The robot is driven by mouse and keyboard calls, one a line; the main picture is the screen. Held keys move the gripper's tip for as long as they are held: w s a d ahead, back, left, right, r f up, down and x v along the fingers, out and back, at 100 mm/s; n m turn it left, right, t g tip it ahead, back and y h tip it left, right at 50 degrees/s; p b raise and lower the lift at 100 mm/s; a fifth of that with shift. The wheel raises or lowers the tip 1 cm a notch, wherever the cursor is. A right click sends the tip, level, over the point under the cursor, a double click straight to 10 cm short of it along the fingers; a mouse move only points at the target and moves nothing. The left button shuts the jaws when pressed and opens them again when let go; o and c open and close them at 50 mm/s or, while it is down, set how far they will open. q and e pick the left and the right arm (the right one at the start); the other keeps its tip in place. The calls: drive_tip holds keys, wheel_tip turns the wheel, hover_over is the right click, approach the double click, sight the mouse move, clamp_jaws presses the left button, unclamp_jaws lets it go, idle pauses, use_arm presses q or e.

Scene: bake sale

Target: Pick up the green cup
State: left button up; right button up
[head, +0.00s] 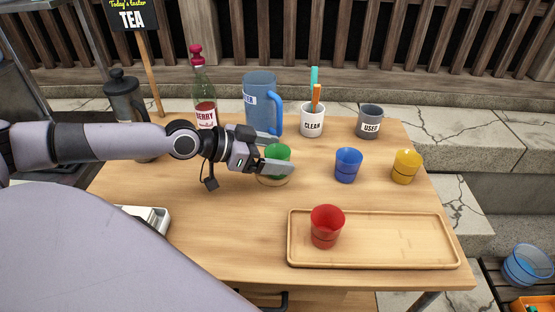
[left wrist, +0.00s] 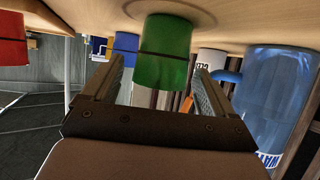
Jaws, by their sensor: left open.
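In the left wrist view the picture is upside down, and the green cup (left wrist: 163,52) appears between the two fingertips (left wrist: 158,75). I cannot tell whether either finger touches it. My right gripper is not in view.
A blue cup (head: 348,165) and a yellow cup (head: 406,167) stand to the right. A red cup (head: 326,227) stands on a wooden tray (head: 410,258) in front. A water pitcher (head: 260,100), berry bottle (head: 203,95), CLEAN holder (head: 312,122) and USED cup (head: 370,121) stand behind.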

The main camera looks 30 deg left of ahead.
use_arm(q)
drive_tip(key=shift+p+x, duration=0.35)
drive_tip(key=shift+x, duration=1.1)
drive_tip(key=c, duration=1)
drive_tip(key=shift+c, duration=0.2)
